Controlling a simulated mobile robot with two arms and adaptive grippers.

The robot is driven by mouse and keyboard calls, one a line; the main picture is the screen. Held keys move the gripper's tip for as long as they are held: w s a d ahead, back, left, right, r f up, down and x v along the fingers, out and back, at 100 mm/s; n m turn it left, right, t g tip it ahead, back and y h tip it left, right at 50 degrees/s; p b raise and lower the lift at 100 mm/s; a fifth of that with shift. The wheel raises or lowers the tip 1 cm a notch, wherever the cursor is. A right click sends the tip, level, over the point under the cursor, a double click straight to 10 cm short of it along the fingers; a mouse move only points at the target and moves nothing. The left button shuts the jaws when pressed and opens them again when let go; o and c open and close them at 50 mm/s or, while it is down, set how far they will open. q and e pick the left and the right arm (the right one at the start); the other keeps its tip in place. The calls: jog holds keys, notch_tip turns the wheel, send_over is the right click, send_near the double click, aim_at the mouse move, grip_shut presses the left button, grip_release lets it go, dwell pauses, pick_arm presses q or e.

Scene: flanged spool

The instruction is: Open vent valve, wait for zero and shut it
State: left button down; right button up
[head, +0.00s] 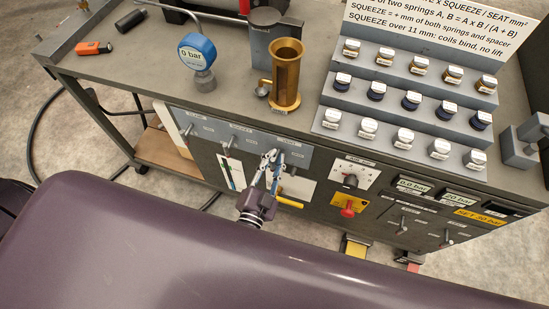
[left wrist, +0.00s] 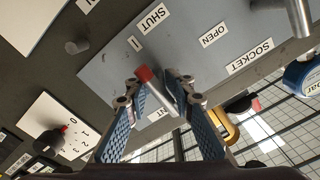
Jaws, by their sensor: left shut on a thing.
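The vent valve lever (left wrist: 160,90) is a short silver bar with a red end on a grey plate (left wrist: 110,68) in the left wrist view. Labels SHUT (left wrist: 152,19) and OPEN (left wrist: 214,34) are on the plate; another label is partly hidden behind the fingers. My left gripper (head: 269,160) is at the bench's front panel in the head view; in the left wrist view its fingers (left wrist: 152,88) are shut on the lever. The blue gauge (head: 198,52) shows 0 bar. A panel display (head: 412,185) seems to read 0.0 bar. My right gripper is not in view.
A brass cylinder (head: 286,75) stands on the bench top (head: 135,72). A stepped rack (head: 390,75) holds several labelled pieces. A red knob (head: 348,210) and a selector dial (head: 351,181) are right of my gripper. A yellow handle (head: 290,203) sticks out close by.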

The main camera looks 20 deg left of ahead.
pick_arm(q)
jog(key=c, duration=1.7)
grip_release()
jog(key=s, duration=1.2)
jog(key=shift+a, duration=0.25)
